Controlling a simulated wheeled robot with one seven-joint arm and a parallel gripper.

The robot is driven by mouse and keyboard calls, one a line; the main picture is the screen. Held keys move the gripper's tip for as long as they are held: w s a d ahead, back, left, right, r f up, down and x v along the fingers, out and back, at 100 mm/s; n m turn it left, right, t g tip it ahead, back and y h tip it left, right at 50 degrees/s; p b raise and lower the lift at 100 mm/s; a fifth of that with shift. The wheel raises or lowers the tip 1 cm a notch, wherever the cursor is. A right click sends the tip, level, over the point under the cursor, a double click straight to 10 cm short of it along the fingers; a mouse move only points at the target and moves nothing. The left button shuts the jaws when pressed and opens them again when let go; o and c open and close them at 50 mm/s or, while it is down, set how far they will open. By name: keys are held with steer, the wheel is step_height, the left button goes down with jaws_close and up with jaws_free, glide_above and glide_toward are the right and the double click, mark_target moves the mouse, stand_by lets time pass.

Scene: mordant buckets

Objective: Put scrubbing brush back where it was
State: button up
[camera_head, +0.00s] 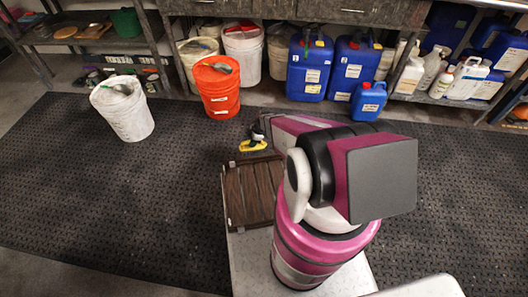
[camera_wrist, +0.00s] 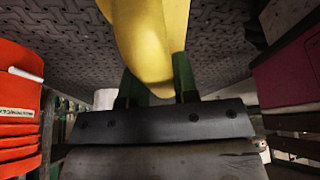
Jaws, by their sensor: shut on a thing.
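The yellow scrubbing brush (camera_head: 253,146) shows low over the dark floor mat in the head view, just beyond the brown slatted platform. In the wrist view the yellow brush (camera_wrist: 155,42) is large and runs up from between the green fingers. My gripper (camera_wrist: 158,82) is shut on it. In the head view my gripper (camera_head: 256,137) is small and dark, partly hidden by my arm. The brush's bristles cannot be made out.
An orange bucket (camera_head: 217,92) stands beyond the brush, also at left in the wrist view (camera_wrist: 17,125). A white bucket (camera_head: 124,112) stands left. Blue canisters (camera_head: 309,70) line the shelf front. The slatted platform (camera_head: 250,190) is beside my arm. The left mat (camera_head: 90,200) is clear.

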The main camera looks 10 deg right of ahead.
steer(key=shift+s+f, duration=0.25)
steer(key=shift+f, duration=0.8)
steer(key=shift+w+d+f, duration=1.25)
steer(key=shift+w+f, duration=0.15)
steer(key=shift+f, duration=0.4)
steer(key=shift+w+d+f, duration=1.3)
steer(key=shift+w+f, duration=0.15)
steer(key=shift+f, duration=0.3)
steer(key=shift+w+d+f, duration=1.25)
steer(key=shift+w+f, duration=0.15)
steer(key=shift+f, duration=0.4)
steer(key=shift+f, duration=0.15)
steer(key=o, duration=0.8)
steer(key=shift+o, duration=0.2)
